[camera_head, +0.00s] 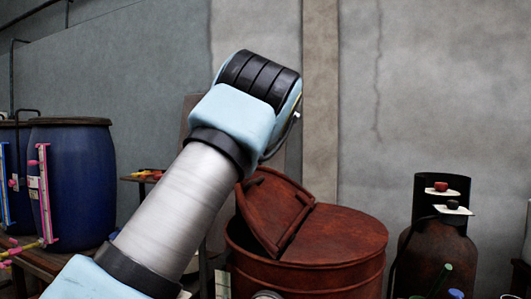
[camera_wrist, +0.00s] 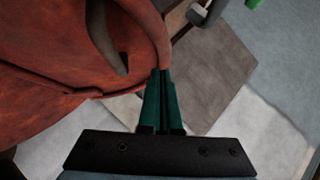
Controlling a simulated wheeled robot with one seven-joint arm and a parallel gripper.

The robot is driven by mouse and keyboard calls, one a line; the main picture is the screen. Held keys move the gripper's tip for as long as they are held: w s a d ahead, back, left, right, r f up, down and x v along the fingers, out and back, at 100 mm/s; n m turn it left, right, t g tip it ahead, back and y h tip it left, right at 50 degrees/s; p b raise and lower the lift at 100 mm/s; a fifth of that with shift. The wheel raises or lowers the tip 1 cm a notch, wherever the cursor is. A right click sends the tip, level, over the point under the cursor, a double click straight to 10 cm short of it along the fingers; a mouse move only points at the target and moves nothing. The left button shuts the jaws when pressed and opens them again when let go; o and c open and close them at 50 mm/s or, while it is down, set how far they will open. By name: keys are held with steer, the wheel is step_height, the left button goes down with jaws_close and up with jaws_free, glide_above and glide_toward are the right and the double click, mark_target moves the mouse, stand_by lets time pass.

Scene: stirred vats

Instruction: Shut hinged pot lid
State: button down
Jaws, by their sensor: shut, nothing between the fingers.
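The rusty red pot (camera_head: 306,268) stands at the lower middle right of the head view. Its top is split: the right part lies flat, and the hinged lid (camera_head: 277,211) on the left is tilted up, leaving a dark gap below it. In the head view my arm hides the gripper.
Blue barrels (camera_head: 79,184) stand on the left with pink clamps and gauge tubes. A dark rusty cylinder (camera_head: 438,251) with red and black knobs stands to the right of the pot. A grey wall (camera_head: 430,90) closes the back.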

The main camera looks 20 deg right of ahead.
steer(key=w+a+f+b, duration=0.3)
steer(key=a+f, duration=0.1)
steer(key=f, duration=0.3)
steer(key=w+a+f+b, duration=0.4)
steer(key=f, duration=0.3)
steer(key=shift+w+f+g, duration=0.25)
steer(key=shift+w+g, duration=0.05)
steer(key=shift+a, duration=0.1)
